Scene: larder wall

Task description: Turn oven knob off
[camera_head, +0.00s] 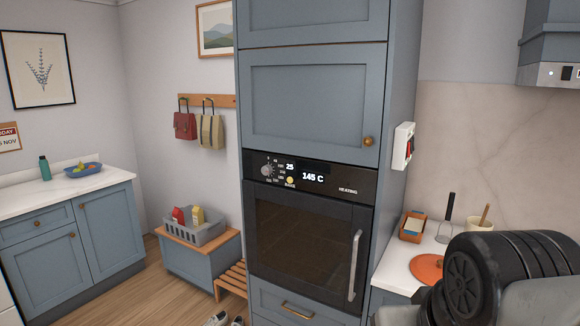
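The oven (305,240) is built into a tall blue-grey cabinet in the middle of the view. Its black control panel (330,183) runs above the glass door. The oven knob (267,170) is a small round knob at the panel's left, with a ring of small numbers beside it. The display (313,177) reads 145 C, a smaller readout shows 25, and the word HEATING stands at the right. The oven door is shut. Part of my arm shows at the lower right, well apart from the knob. My gripper's fingers are not in view.
The vertical door handle (355,265) sticks out at the oven's right. A counter (398,262) at the right holds a utensil pot (480,227) and an orange disc (426,268). A low bench (200,267) with a grey basket (196,236) stands left; shoes (217,319) lie before it.

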